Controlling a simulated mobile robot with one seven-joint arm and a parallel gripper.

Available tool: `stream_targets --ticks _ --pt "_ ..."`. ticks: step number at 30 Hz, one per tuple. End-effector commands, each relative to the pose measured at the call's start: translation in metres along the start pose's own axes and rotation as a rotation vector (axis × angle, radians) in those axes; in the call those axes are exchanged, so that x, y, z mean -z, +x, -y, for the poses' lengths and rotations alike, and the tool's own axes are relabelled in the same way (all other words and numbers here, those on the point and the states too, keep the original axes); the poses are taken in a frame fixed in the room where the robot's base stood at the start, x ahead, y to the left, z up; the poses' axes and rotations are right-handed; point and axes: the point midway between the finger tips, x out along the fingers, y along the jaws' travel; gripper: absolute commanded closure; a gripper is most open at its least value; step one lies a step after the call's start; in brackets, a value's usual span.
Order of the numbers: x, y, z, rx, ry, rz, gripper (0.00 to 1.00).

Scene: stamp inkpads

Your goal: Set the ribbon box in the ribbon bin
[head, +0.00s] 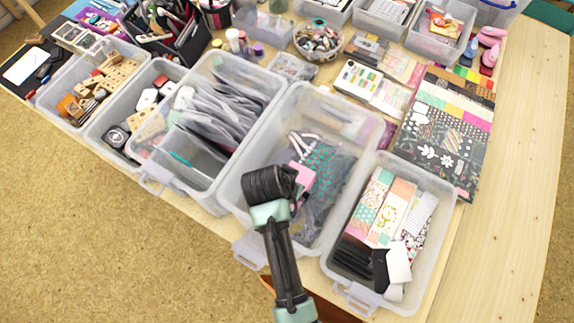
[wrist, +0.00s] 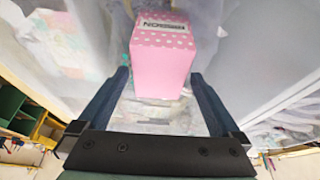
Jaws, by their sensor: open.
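The pink ribbon box (wrist: 162,72) has white polka dots and a white label that reads upside down in the wrist view. In the head view the pink box (head: 302,176) shows partly behind my wrist, within the outline of a clear plastic bin (head: 235,190) that holds dark and teal-dotted packets. I cannot tell whether the box rests on them. My gripper (wrist: 159,76) is open, with one finger on each side of the box's near end and narrow gaps visible. In the head view my wrist hides the fingers. No ribbon bin label is readable.
Clear bins stand on both sides: one with grey sleeves (head: 215,115) at left, one with patterned papers (head: 385,215) at right. Patterned sheets (head: 440,130) lie behind the right bin. The wooden table (head: 515,180) is bare at far right.

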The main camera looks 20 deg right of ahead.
Motion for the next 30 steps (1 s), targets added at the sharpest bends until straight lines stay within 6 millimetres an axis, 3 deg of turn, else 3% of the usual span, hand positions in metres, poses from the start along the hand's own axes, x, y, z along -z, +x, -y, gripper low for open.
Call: stream_targets --ticks 7,16,20,23,25,29,30 --pt "0.0 -0.038 0.001 0.001 0.0 -0.003 0.0" --pt "0.001 -0.053 0.001 0.002 -0.001 -0.002 0.0" --pt "0.022 -0.068 0.02 0.071 -0.021 -0.06 0.0" --pt "0.064 -0.104 0.058 0.208 -0.065 -0.189 0.0" --pt "0.102 -0.148 0.091 0.335 -0.109 -0.322 0.0" --pt "0.165 -0.257 0.14 0.565 -0.188 -0.621 0.0" --pt "0.179 -0.294 0.15 0.629 -0.209 -0.719 0.0"
